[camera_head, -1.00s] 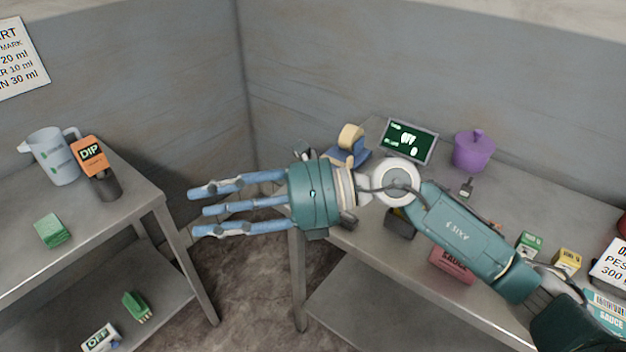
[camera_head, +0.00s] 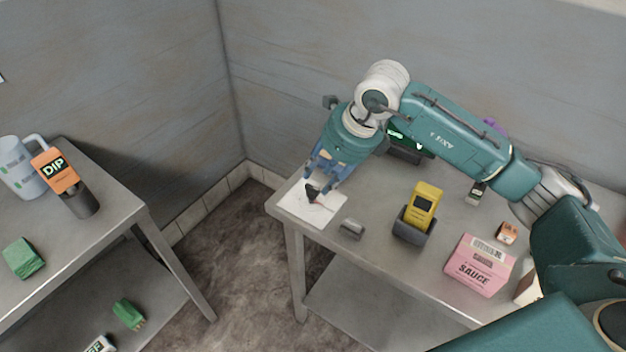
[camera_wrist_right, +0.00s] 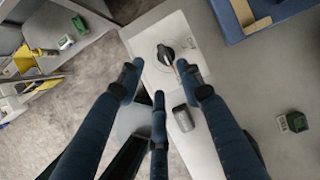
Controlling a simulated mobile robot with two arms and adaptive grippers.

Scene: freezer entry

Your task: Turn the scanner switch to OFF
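The switch is a black knob (camera_head: 313,192) on a white plate (camera_head: 328,213) at the left corner of the right-hand table. In the right wrist view the knob (camera_wrist_right: 166,54) has a small red mark by its lower right side. My right gripper (camera_head: 325,177) points down at the plate, partly covering the knob in the head view. In the wrist view its three fingers (camera_wrist_right: 157,82) are spread and empty, with the knob just beyond the tips. Contact cannot be told. A yellow scanner (camera_head: 424,201) stands in a dark cradle (camera_head: 413,228). My left gripper is out of view.
A small grey block (camera_head: 352,228) lies beside the plate. A pink sauce box (camera_head: 480,265) and small orange box (camera_head: 507,233) stand to the right. A dark display (camera_head: 410,153) is partly behind my arm.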

